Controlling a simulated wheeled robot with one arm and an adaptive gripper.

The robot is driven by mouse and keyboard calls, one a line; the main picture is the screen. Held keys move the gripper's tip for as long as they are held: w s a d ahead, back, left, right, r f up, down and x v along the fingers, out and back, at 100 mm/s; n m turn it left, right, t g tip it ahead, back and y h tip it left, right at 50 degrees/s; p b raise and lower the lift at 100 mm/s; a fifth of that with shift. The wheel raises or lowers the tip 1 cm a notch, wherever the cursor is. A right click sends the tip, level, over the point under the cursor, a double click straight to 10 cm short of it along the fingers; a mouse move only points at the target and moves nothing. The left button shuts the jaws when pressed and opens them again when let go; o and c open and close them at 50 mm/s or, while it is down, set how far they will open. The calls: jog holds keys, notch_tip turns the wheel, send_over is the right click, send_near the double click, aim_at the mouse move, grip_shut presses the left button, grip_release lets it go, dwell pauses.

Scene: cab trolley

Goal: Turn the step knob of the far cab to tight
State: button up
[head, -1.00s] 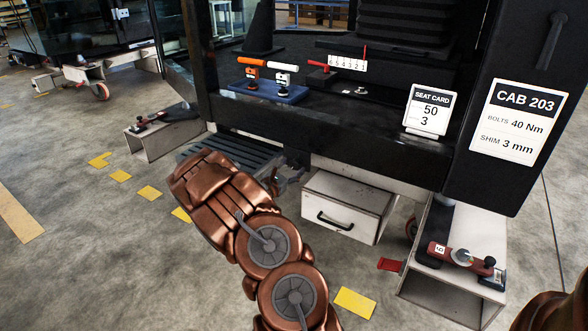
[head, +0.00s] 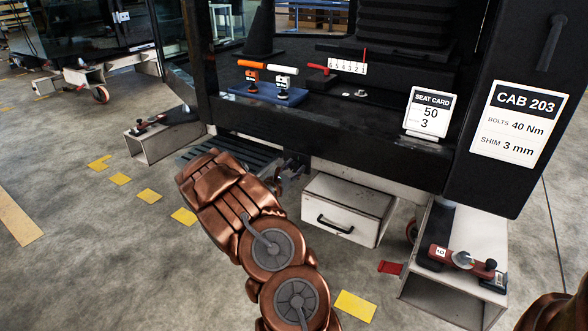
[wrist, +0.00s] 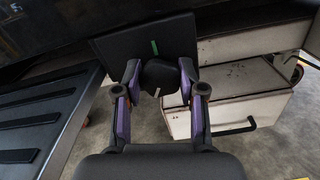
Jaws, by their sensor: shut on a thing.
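In the wrist view, a black step knob (wrist: 160,74) sits in front of a dark square plate (wrist: 120,45). A short green mark (wrist: 154,47) is on the plate above the knob. A small white mark shows low on the knob, slightly left of its middle, pointing away from the green one. My gripper (wrist: 160,71) has its two purple-sided fingers closed on either side of the knob. In the head view my copper arm reaches to the step under the cab marked CAB 203 (head: 517,123); the knob is mostly hidden there.
A white drawer box (head: 340,210) stands right of the knob, and a dark ribbed step (head: 205,152) lies left. A white stand (head: 470,240) holds a red tool (head: 465,258). Another cab (head: 80,25) is at upper left. Open floor lies left.

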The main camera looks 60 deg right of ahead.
jog(key=shift+c, duration=0.8)
